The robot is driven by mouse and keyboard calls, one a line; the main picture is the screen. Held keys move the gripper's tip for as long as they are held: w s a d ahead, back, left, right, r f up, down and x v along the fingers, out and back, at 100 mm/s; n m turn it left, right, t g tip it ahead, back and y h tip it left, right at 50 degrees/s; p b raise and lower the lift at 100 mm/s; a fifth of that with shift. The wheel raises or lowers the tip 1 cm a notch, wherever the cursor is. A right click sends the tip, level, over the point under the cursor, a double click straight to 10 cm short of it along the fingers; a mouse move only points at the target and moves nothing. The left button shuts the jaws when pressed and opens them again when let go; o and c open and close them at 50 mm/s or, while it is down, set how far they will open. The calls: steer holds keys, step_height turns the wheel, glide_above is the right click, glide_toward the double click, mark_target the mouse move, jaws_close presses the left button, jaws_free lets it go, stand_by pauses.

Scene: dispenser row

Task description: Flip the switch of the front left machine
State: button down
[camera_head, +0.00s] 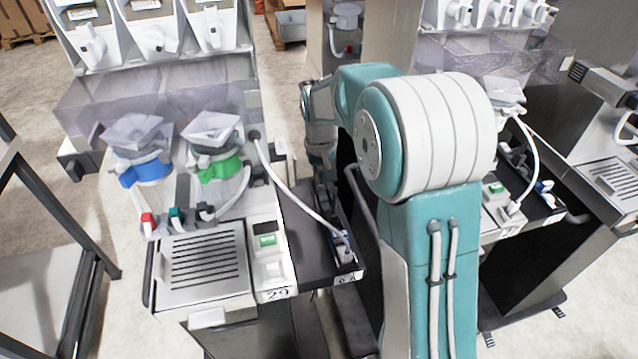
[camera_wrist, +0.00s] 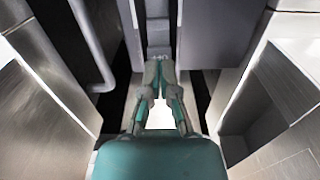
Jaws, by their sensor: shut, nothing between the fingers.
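The front left machine (camera_head: 205,285) stands at the left in the head view, with a slotted metal tray and a white panel labelled 29. A green switch (camera_head: 267,240) sits on that panel, with a pale square part below it. My gripper (camera_head: 325,192) hangs beyond and to the right of the switch, apart from it, above the dark strip beside the machine; its tips are hard to make out there. In the wrist view my gripper (camera_wrist: 160,62) has its fingertips together, with nothing between them. The switch cannot be made out in the wrist view.
A white hose (camera_head: 285,188) arches from the machine to a connector (camera_head: 343,243) on the dark strip, close to my gripper. Blue-banded and green-banded containers (camera_head: 214,160) stand behind the tray. Another machine with a green switch (camera_head: 495,188) is at right, past my arm.

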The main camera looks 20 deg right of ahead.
mark_target(320, 186)
steer(key=shift+r, duration=2.95)
steer(key=shift+s+r, duration=0.15)
steer(key=shift+r, duration=0.05)
steer(key=s+r+t, duration=0.3)
steer(key=s+r, duration=0.5)
steer(key=s, duration=0.6)
steer(key=s+t, duration=0.2)
steer(key=s, duration=1)
steer(key=shift+s+f+t, duration=0.3)
steer(key=shift+s+f, duration=0.1)
steer(key=shift+f, duration=0.05)
